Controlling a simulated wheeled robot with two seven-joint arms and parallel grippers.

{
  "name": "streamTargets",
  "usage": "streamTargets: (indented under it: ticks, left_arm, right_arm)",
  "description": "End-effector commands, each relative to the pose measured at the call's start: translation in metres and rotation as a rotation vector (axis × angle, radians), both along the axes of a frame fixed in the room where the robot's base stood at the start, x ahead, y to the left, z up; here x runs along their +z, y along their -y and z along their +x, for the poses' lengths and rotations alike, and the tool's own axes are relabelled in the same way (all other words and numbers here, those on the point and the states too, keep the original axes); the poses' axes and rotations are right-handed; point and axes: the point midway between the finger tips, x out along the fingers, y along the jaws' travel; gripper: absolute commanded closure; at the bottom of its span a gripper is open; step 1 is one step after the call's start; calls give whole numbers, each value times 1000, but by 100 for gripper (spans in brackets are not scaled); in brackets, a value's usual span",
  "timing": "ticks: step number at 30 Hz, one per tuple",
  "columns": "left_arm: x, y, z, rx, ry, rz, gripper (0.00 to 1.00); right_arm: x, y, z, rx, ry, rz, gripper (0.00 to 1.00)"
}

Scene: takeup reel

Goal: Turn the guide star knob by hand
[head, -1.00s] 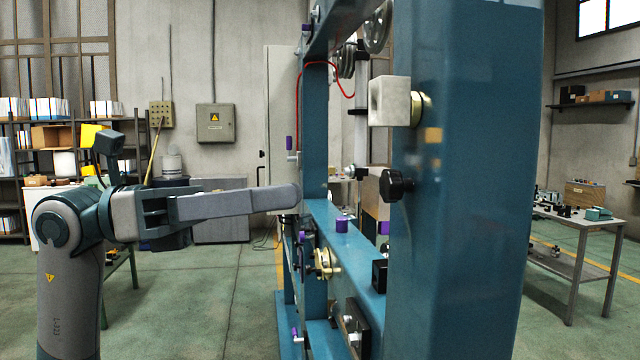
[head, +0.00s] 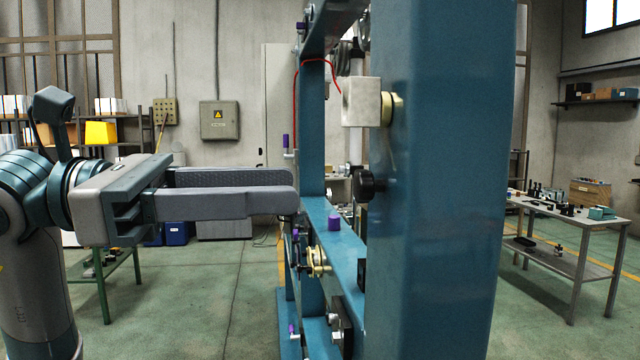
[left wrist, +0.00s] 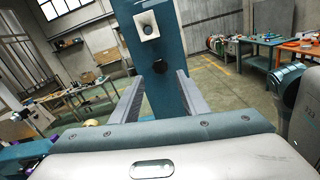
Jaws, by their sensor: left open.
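The guide star knob (head: 370,185) is black and sticks out from the left side of the blue upright (head: 440,200), below a pale square block (head: 361,102). My left gripper (head: 296,189) comes in from the left. Its two long grey fingers are apart and empty, with the tips a clear gap short of the knob. In the left wrist view the knob (left wrist: 158,67) shows in line with the space between the two fingers (left wrist: 160,78), beyond their tips. My right gripper is not in view.
A blue crossbeam (head: 348,245) with a purple cap (head: 334,222) runs below the knob. A thinner blue post (head: 311,130) stands behind the fingertips, with a red cable at its top. A work table (head: 570,225) stands at the right.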

Motion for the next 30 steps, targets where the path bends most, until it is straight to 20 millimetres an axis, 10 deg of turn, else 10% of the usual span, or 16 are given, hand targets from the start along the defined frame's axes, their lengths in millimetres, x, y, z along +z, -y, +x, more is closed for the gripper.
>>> streamTargets:
  ticks: [30]
  left_arm:
    - [-1,67,13,0,0,1,59]
  right_arm:
    - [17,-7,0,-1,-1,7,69]
